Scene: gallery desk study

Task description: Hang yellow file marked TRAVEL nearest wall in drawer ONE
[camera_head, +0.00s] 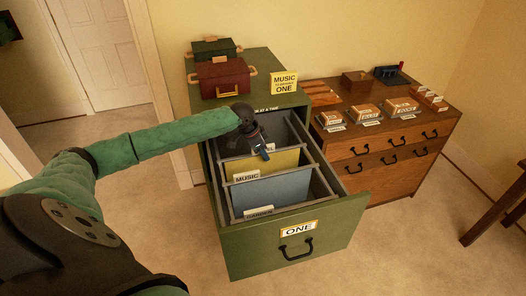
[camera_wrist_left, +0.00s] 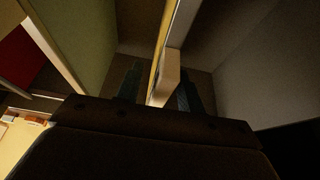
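Drawer ONE (camera_head: 340,234) of the green cabinet is pulled out. In it hangs a yellow file (camera_head: 284,162) whose front label reads MUSIC; I can read TRAVEL nowhere. A grey-blue file (camera_head: 275,190) with a GARDEN label hangs in front of it. A pale label shows behind the yellow file, partly hidden by my gripper. My left gripper (camera_head: 262,153) points down into the drawer at the yellow file. In the left wrist view, its two fingers (camera_wrist_left: 160,90) stand apart on either side of a yellow edge with a pale block (camera_wrist_left: 168,72). My right gripper is out of view.
A yellow sign (camera_head: 284,83) reading MUSIC, ONE stands on the cabinet top, beside a red case (camera_head: 223,77) and a green case (camera_head: 214,47). A wooden chest (camera_head: 376,152) with labelled trays stands close on the right. Grey rails and the drawer's sides surround my gripper.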

